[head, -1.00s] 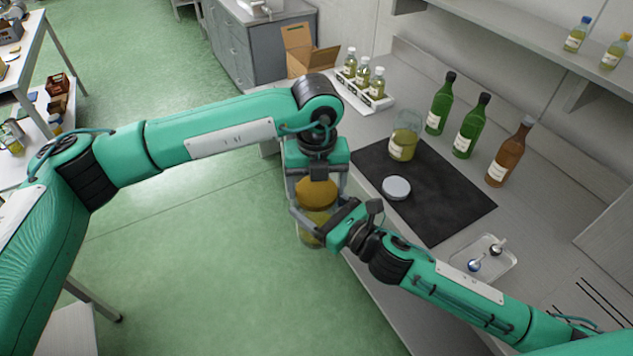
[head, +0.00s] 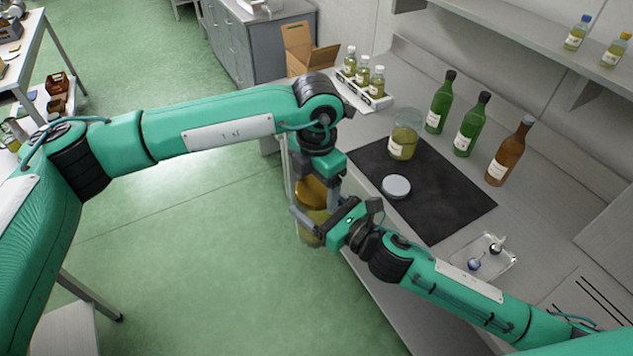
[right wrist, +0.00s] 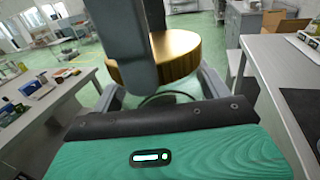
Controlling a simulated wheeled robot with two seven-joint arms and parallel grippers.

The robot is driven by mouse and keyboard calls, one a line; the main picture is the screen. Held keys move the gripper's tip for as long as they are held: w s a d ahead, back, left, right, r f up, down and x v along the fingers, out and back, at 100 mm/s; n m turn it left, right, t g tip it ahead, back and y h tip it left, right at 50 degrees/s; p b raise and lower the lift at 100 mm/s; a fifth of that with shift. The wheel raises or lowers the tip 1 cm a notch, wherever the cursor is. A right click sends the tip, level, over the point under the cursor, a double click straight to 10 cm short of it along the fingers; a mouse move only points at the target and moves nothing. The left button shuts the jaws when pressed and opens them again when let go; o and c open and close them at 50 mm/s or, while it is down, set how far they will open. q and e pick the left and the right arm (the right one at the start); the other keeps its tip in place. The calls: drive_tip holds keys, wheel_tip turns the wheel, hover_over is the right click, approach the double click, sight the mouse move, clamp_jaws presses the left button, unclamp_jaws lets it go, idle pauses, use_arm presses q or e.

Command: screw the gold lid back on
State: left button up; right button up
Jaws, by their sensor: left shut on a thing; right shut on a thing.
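The gold lid (head: 309,191) is between the fingers of my left gripper (head: 319,188), which is shut on it from above. It also shows large in the right wrist view (right wrist: 180,52), with a left gripper finger in front of it. The glass jar (head: 309,232), with yellow-green contents, is directly below the lid. My right gripper (head: 316,222) is shut around the jar's side. Jar and lid are held in the air off the bench's front edge. The fingers hide the join, so I cannot tell whether the lid touches the rim.
On the bench, a dark mat (head: 455,215) bears another jar (head: 404,141) and a silver-white lid (head: 396,186). Green bottles (head: 438,105) and a brown bottle (head: 508,155) stand behind. A clear tray (head: 484,258) lies to the right. The green floor below the held jar is clear.

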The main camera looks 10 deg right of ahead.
use_arm(q)
drive_tip(key=m, duration=0.9)
drive_tip(key=shift+w+m, duration=0.1)
drive_tip(key=shift+m, duration=0.2)
drive_tip(key=m, duration=0.4)
drive_tip(key=o, duration=1.1)
drive_tip(key=shift+r, duration=2.25)
drive_tip(key=shift+c, duration=0.4)
